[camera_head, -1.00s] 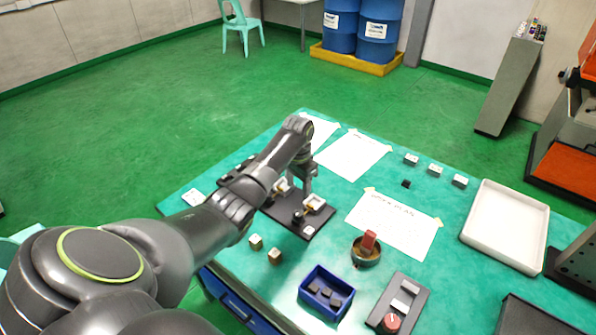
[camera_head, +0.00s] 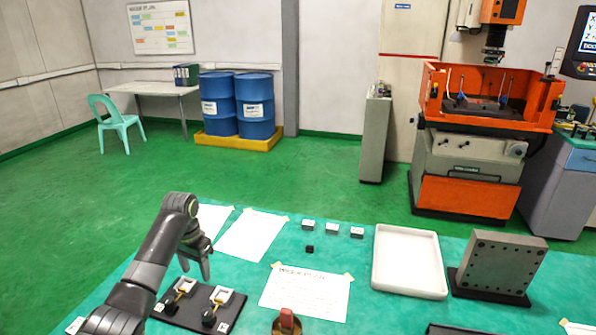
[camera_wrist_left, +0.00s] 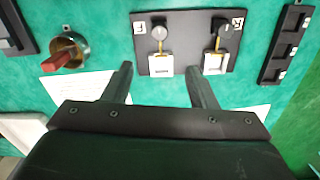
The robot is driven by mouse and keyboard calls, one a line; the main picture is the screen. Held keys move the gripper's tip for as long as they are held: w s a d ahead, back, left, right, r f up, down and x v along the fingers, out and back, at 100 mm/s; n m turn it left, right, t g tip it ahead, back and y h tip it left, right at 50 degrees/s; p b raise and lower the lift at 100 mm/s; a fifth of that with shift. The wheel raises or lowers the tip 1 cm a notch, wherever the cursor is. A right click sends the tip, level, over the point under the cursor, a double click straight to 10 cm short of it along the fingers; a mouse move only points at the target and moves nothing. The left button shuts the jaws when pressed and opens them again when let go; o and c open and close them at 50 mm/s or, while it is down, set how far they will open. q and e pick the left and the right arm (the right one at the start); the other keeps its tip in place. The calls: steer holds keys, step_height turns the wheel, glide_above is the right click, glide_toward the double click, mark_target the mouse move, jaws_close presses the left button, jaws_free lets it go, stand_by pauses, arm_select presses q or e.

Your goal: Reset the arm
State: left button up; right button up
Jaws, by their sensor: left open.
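My left arm comes in from the lower left of the head view. Its gripper (camera_head: 196,266) is open and points down above the back part of a black plate (camera_head: 183,318) with two small fixtures with pale blocks and dark knobs. In the left wrist view the two fingers (camera_wrist_left: 160,84) are spread apart with nothing between them. The black plate (camera_wrist_left: 187,60) lies beyond the fingertips there, with its fixtures side by side. My right gripper is in neither current view.
A red-handled part in a round holder (camera_wrist_left: 68,48) stands on the green table. Papers (camera_head: 305,294), several small blocks, a white tray (camera_head: 408,262) and an upright grey plate (camera_head: 500,262) are also there. An orange machine (camera_head: 470,190) stands behind, with open floor at left.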

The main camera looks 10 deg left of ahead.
arm_select(q)
steer(key=s+d+f+t, duration=0.1)
steer(key=s+d+f, duration=0.2)
steer(key=s+f, duration=0.55)
steer(key=s+d+f+t, duration=0.15)
steer(key=s+f, duration=0.35)
steer(key=s, duration=0.6)
steer(key=s+d+r+n+t+y, duration=0.1)
steer(key=s+d+r+n, duration=0.15)
steer(key=s, duration=0.65)
steer(key=s+d+r+n+y, duration=0.1)
steer(key=s+r, duration=0.2)
steer(key=s, duration=0.7)
step_height(320, 180, down, 28)
steer(key=a+g+b, duration=0.1)
steer(key=a+b, duration=0.1)
steer(key=b, duration=0.2)
steer(key=s+f+b, duration=0.1)
steer(key=s+f, duration=0.6)
steer(key=f, duration=0.3)
steer(key=s+d+f+g+h+b, duration=0.1)
steer(key=s+f+b, duration=0.1)
steer(key=s+f, duration=0.6)
steer(key=shift+d+f, duration=0.25)
steer(key=shift+f, duration=0.65)
